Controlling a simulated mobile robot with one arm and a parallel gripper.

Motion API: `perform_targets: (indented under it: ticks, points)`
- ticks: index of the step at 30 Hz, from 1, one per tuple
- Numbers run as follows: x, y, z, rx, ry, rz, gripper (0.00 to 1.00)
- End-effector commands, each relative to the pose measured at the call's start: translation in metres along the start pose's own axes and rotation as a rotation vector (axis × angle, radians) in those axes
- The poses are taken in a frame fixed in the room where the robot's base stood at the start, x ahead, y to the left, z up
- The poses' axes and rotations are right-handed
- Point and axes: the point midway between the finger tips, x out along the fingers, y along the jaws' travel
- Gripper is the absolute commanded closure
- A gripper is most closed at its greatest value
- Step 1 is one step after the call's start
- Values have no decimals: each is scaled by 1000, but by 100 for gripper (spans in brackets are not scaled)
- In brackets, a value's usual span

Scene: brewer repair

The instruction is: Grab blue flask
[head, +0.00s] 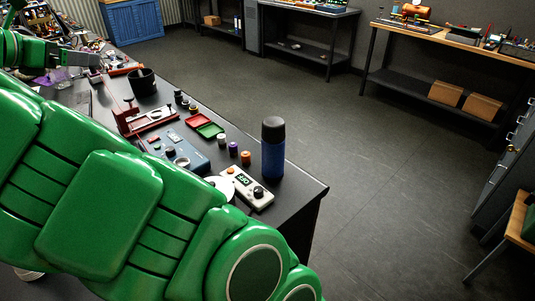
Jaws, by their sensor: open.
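The blue flask (273,152) stands upright near the right corner of the dark workbench (296,202). It has a blue body and a black cap. My gripper (97,68) is at the upper left, over the far left part of the bench, well apart from the flask. It is open, small in the view, and partly mixed in with the clutter behind it. Nothing touches the flask.
Beside the flask are small bottles (246,158) and a white device with a dial (247,188). Red and green trays (209,130), a blue device (185,152) and a black cup (142,82) are farther left. The floor (370,180) right of the bench is clear.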

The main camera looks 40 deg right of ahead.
Motion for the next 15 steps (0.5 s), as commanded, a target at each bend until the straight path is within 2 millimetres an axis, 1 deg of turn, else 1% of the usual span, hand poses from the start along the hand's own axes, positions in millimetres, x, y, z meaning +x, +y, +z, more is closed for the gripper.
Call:
perform_targets:
  ticks: [1, 5, 8, 11, 14, 15]
  points:
    - [9, -4, 2, 30, 15, -14, 0]
    - [30, -15, 4, 117, 55, -47, 0]
    - [50, -25, 6, 201, 93, -79, 0]
    - [72, -38, 8, 301, 134, -119, 0]
    - [96, -54, 10, 428, 182, -171, 0]
    - [108, -62, 11, 488, 204, -196, 0]
